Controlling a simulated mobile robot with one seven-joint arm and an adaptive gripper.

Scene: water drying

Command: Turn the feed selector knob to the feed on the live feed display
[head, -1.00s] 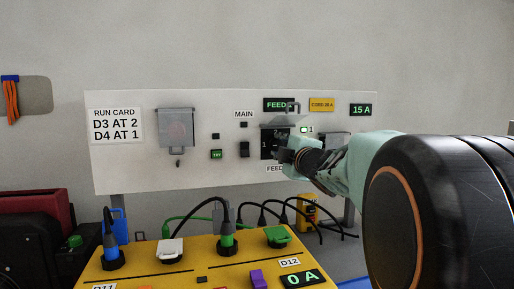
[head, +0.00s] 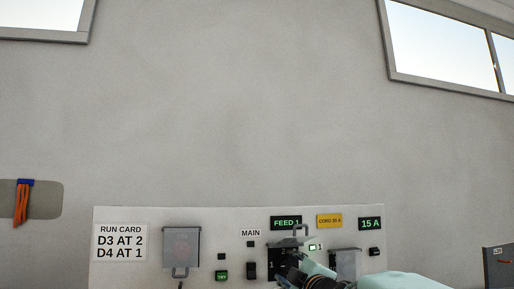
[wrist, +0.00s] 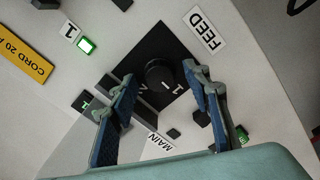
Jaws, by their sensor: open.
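The live feed display (head: 286,223) reads FEED 1 in green on the wall panel. The feed selector knob (wrist: 160,74) is a round black knob on a dark square plate in the wrist view. A short white mark shows on it, towards the printed 1 side; its exact setting is hard to tell. My gripper (wrist: 160,70) is open, with one blue-padded finger on each side of the knob; contact cannot be told. In the head view my gripper (head: 289,272) is in front of the plate and hides the knob.
A raised clear cover (head: 300,231) is above the knob. The MAIN switch (head: 251,271) is left of it, and another grey cover (head: 347,262) is to its right.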

